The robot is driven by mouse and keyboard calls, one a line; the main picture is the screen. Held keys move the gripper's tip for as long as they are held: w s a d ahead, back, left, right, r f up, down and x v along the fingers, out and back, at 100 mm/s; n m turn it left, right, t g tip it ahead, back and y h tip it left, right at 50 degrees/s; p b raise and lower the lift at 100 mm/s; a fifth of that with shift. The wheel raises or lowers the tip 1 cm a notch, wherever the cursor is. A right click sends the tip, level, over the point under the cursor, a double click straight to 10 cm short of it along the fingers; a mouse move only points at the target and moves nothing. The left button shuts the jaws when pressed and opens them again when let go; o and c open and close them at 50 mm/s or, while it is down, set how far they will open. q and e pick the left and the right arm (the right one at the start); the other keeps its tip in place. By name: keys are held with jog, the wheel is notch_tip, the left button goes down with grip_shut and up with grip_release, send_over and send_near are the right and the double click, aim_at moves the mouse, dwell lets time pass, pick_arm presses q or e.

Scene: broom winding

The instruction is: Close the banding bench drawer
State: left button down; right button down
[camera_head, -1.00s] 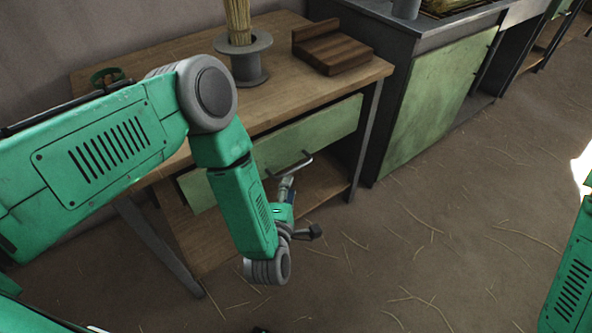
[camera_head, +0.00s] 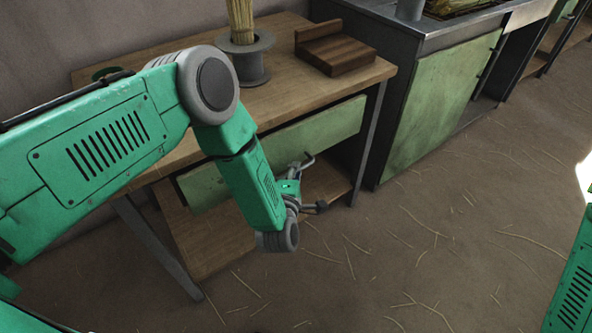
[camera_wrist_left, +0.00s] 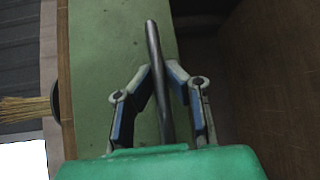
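The banding bench (camera_head: 190,152) has a wooden top and a drawer with a worn green front (camera_head: 325,130). A dark gap shows above the front's right end; how far the drawer stands out is hard to tell. Its dark bar handle (camera_head: 308,160) also shows in the left wrist view (camera_wrist_left: 153,45). My left gripper (camera_head: 294,180) is at the handle, below the bench top. In the left wrist view its two fingers (camera_wrist_left: 158,72) close in on both sides of the bar, seemingly touching it. My right gripper is out of view; only part of that arm shows at the right edge.
A grey spool (camera_head: 246,58) with straw and a wooden block (camera_head: 336,52) stand on the bench top. A lower shelf (camera_head: 325,185) lies under the drawer. A green-doored cabinet (camera_head: 440,100) stands to the right. The straw-strewn floor in front is open.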

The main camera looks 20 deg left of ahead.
pick_arm(q)
jog(key=shift+w+a+f, duration=0.1)
jog(key=shift+w+a, duration=0.3)
jog(key=shift+a, duration=0.1)
jog(key=c, duration=1.6)
grip_release()
jog(key=shift+d, duration=0.1)
jog(key=s+d+r, duration=0.1)
jog(key=s, duration=1)
jog(key=shift+s+d+r, duration=0.2)
jog(key=shift+s+r, duration=0.1)
jog(key=shift+s, duration=0.1)
